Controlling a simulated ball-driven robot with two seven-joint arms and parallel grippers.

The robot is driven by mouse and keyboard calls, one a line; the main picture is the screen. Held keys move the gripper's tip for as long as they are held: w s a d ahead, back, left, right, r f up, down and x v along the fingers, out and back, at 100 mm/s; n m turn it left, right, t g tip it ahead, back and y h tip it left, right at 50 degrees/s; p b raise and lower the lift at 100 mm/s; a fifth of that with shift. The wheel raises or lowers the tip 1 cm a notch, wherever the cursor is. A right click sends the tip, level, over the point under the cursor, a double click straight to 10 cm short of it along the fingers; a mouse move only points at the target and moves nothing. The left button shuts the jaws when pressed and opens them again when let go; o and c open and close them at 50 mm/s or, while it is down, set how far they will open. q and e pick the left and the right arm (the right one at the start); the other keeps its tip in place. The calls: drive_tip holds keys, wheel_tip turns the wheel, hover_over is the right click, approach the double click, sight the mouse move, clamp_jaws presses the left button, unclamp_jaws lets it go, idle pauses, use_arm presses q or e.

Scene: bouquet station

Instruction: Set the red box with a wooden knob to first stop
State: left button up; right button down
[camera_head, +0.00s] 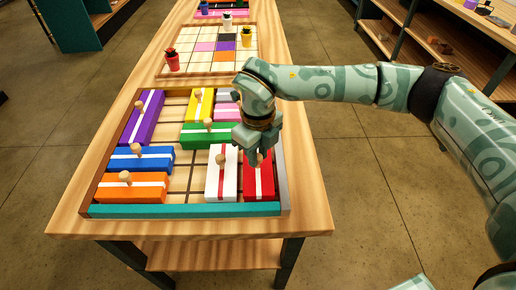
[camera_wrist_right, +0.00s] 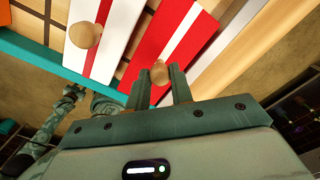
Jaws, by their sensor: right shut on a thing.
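The red box (camera_head: 259,184) with a white stripe lies lengthwise at the right front corner of the framed wooden tray (camera_head: 187,210). In the right wrist view the red box (camera_wrist_right: 150,40) shows with its wooden knob (camera_wrist_right: 159,74) between the fingers. My right gripper (camera_head: 257,160) is over the red box, shut on that knob; its fingers (camera_wrist_right: 162,80) stand on either side of it. The arm hides the far end of the box in the head view. My left gripper is not in view.
A white box (camera_head: 214,184) with a red stripe lies close left of the red box. Green (camera_head: 199,142), blue (camera_head: 127,165), orange (camera_head: 113,195), purple (camera_head: 135,130) and yellow (camera_head: 206,104) boxes share the tray. Bare tray floor lies left of the white box.

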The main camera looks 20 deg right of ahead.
drive_tip(key=shift+s+f, duration=0.1)
drive_tip(key=shift+s, duration=0.1)
drive_tip(key=c, duration=1.2)
unclamp_jaws()
drive_tip(key=shift+c, duration=0.2)
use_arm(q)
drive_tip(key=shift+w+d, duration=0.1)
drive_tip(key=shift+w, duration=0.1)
use_arm(e)
drive_tip(key=shift+s+a, duration=0.1)
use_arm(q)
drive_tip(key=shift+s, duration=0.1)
use_arm(e)
drive_tip(key=shift+r, duration=0.25)
use_arm(q)
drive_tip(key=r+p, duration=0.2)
drive_tip(key=p, duration=0.1)
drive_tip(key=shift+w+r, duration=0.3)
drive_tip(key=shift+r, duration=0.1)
use_arm(e)
wheel_tip(320, 180, up, 16)
